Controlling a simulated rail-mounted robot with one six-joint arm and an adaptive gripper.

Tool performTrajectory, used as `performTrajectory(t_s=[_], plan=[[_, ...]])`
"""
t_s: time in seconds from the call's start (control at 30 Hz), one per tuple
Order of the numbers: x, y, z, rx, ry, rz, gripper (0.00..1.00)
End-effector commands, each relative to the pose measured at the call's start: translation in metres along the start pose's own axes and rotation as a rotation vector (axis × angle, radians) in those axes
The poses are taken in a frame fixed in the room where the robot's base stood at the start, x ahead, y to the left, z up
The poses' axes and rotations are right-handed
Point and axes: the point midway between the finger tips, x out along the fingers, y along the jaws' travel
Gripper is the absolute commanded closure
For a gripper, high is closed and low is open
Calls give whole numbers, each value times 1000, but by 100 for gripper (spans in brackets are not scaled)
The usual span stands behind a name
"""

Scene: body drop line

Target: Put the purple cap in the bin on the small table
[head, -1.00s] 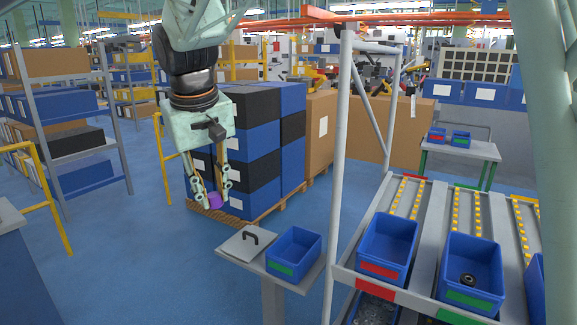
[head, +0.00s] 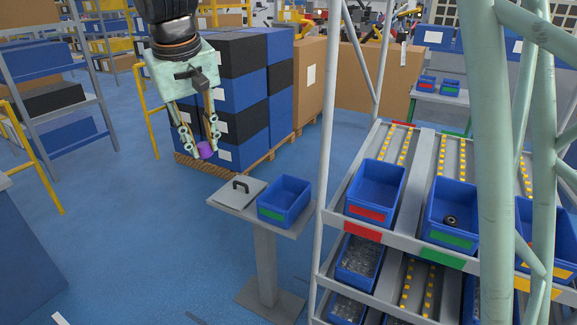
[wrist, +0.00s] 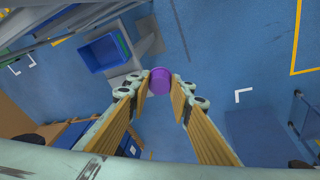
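The purple cap (wrist: 159,81) sits between the two fingertips of my gripper (wrist: 162,88), which are shut on it. In the head view the same cap (head: 205,150) shows at the lower end of my gripper (head: 200,148), held in the air left of the small table. The small grey table (head: 234,206) stands on a single post. The blue bin (head: 284,201) with a green label is on its right part. In the wrist view the bin (wrist: 103,54) lies up and left of the cap, apart from it, and looks empty.
A grey lid with a black handle (head: 240,186) lies on the table left of the bin. A sloped rack with blue bins (head: 374,193) stands to the right. Stacked boxes (head: 236,95) on a pallet are behind my gripper.

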Motion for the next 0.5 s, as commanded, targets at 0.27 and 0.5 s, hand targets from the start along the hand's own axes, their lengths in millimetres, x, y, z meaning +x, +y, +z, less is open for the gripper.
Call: performTrajectory(t_s=[0.27, 0.5], plan=[[53, 30, -20, 136, -16, 23, 84], [108, 62, -35, 275, -30, 46, 84]])
